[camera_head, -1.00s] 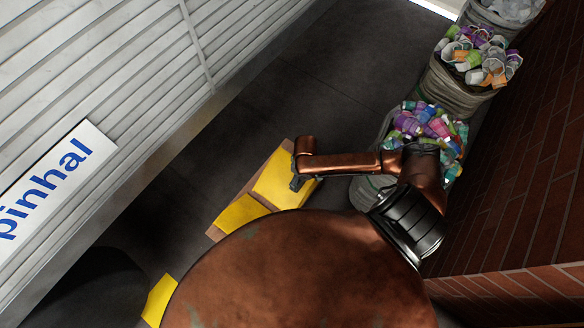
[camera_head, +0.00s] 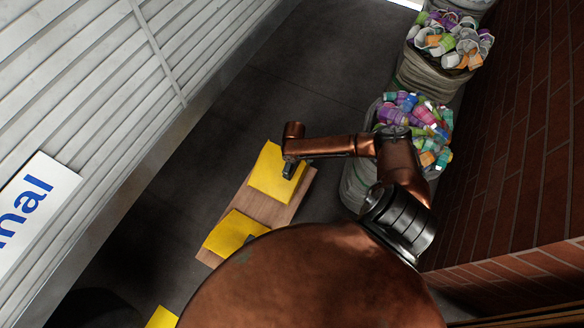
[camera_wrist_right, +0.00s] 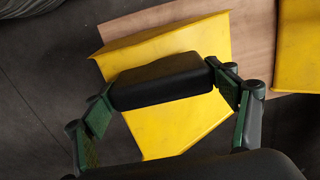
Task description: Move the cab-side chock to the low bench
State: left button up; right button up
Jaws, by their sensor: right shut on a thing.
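My right gripper (camera_head: 290,170) is shut on a black grip block on a yellow chock (camera_head: 266,176). In the right wrist view the green fingers of the gripper (camera_wrist_right: 161,82) close on both ends of this block, and the yellow chock (camera_wrist_right: 178,128) shows beneath it. The held chock is over the far end of a low wooden bench (camera_head: 272,211); I cannot tell whether it touches. A second yellow chock (camera_head: 232,232) sits at the bench's near end, partly hidden by my body. My left gripper is out of view.
Another yellow piece (camera_head: 163,317) shows at the bottom left. A white slatted wall (camera_head: 75,75) runs along the left and a brick wall (camera_head: 535,150) along the right. Bags of coloured cups (camera_head: 360,180) stand right of my arm. The dark floor beyond the bench is clear.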

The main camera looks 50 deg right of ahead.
jog(key=shift+w+d+f, duration=0.15)
jog(key=shift+w+f, duration=0.1)
jog(key=shift+f, duration=0.05)
notch_tip(320, 180, down, 3)
jog(key=shift+d+f+b, duration=0.1)
jog(key=shift+f+b, duration=0.05)
jog(key=shift+b, duration=0.65)
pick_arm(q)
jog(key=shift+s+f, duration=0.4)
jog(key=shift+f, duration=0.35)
pick_arm(e)
jog(key=o, duration=1.5)
jog(key=shift+o, duration=0.2)
notch_tip(320, 180, up, 12)
jog(key=p, duration=0.4)
jog(key=shift+s, duration=0.1)
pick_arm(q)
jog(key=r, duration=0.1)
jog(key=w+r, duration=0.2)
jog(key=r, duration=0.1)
